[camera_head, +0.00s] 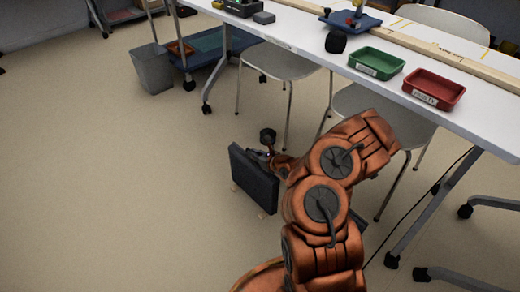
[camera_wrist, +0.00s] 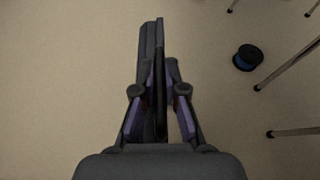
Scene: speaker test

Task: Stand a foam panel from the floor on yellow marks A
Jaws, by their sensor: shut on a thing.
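A dark grey foam panel (camera_head: 253,182) is upright and slightly tilted at floor level, left of my arm in the head view. My gripper (camera_head: 270,157) is shut on its upper edge, partly hidden by the panel and my arm. In the wrist view my gripper (camera_wrist: 159,95) has its fingers on both sides of the panel (camera_wrist: 151,40), which is seen edge-on. I cannot tell whether the panel touches the floor. Yellow marks (camera_head: 401,23) lie on the table top by a wooden strip; more yellow marks (camera_head: 484,55) are farther right. Their letters are too small to read.
The white table (camera_head: 310,38) holds a green tray (camera_head: 376,63), a red tray (camera_head: 433,90) and a black rounded object (camera_head: 336,41). Chairs (camera_head: 281,62) stand under it. A grey bin (camera_head: 153,70) is at left. A dark blue-cored spool (camera_wrist: 248,57) lies nearby. Floor at left is clear.

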